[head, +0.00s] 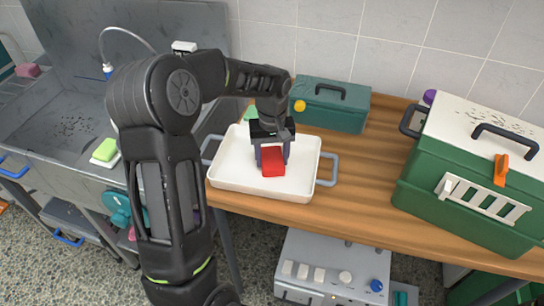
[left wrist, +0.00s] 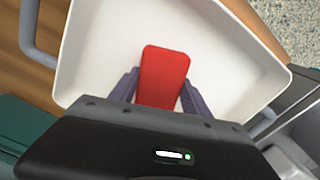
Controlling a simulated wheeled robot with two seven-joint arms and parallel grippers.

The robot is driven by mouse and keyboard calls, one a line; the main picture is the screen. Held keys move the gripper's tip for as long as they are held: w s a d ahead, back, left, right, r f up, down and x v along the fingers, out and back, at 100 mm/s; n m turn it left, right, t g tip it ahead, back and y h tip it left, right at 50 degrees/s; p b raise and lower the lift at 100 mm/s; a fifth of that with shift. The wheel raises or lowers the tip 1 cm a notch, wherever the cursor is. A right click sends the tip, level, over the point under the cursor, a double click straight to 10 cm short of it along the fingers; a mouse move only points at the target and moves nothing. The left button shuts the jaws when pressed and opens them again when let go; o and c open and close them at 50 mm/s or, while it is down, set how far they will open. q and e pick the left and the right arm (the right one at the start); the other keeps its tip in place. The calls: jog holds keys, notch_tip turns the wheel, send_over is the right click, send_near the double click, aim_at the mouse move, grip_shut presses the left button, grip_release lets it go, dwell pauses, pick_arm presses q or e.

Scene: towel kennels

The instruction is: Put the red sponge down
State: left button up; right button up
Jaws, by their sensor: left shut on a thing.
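The red sponge (head: 273,164) is a small red block over the white tray (head: 230,178) in the head view. It also shows in the left wrist view (left wrist: 163,72), standing out beyond the fingers against the tray's white floor. My left gripper (head: 270,155) is shut on the red sponge, with a purple-grey finger on each side of it; it shows in the left wrist view too (left wrist: 158,92). Whether the sponge touches the tray floor I cannot tell. My right gripper is not in view.
The tray stands on a wooden counter (head: 365,190). A teal box (head: 330,106) stands behind it, and a large green and white carrier (head: 470,175) is to the right. A metal sink (head: 70,120) is at left, with a green and white sponge (head: 104,151) on its edge.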

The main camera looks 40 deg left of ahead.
aim_at(272, 157)
pick_arm(q)
jog(key=o, duration=1.2)
jog(key=shift+r+p, duration=0.2)
jog(key=shift+p, duration=0.1)
jog(key=shift+r, duration=0.3)
notch_tip(272, 157, up, 11)
jog(key=b, duration=0.1)
jog(key=shift+r, duration=0.1)
